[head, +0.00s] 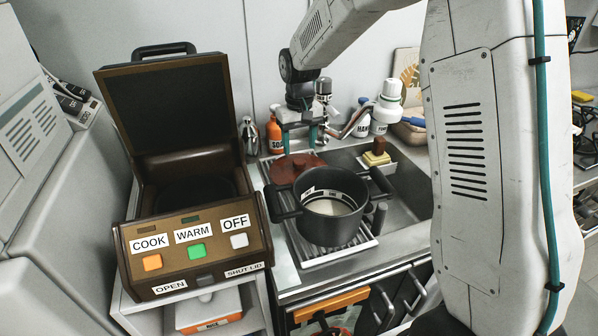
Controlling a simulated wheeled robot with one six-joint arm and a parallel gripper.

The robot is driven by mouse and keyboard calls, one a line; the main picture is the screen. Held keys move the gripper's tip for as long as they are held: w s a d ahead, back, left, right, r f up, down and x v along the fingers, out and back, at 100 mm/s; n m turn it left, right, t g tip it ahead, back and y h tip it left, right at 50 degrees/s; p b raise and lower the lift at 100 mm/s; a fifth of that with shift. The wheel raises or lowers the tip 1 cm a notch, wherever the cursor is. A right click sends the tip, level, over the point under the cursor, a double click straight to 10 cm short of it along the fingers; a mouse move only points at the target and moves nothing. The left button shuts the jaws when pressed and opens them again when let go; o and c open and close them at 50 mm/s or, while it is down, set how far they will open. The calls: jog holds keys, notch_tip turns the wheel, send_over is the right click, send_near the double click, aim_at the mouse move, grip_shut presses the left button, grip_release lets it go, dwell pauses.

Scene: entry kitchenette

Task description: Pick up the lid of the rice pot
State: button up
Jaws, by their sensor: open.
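A dark grey two-handled pot (336,226) stands open on the ribbed drainboard beside the sink, with a pale inside and a dark labelled band. A reddish-brown lid (284,171) lies behind the pot, toward the wall; the pot's rim and handle are close in front of it. My gripper (300,148) points down with its teal-tipped fingers apart, just above or behind the lid in the picture. I see nothing between the fingers. I cannot tell the exact height gap between the fingertips and the lid.
A brown cooker (192,250) with its cover raised stands at left. An orange soap bottle (274,134), a chrome tap and white bottles (361,118) stand along the wall near my gripper. A sponge (376,158) sits by the sink (408,200). My arm hides much of the right.

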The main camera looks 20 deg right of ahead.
aim_at(299, 161)
notch_tip(299, 161, down, 5)
jog(key=shift+w+f, duration=0.1)
jog(key=shift+f, duration=0.1)
jog(key=shift+c, duration=0.2)
jog(key=c, duration=1.1)
jog(key=shift+o, duration=0.2)
jog(key=shift+r, duration=0.1)
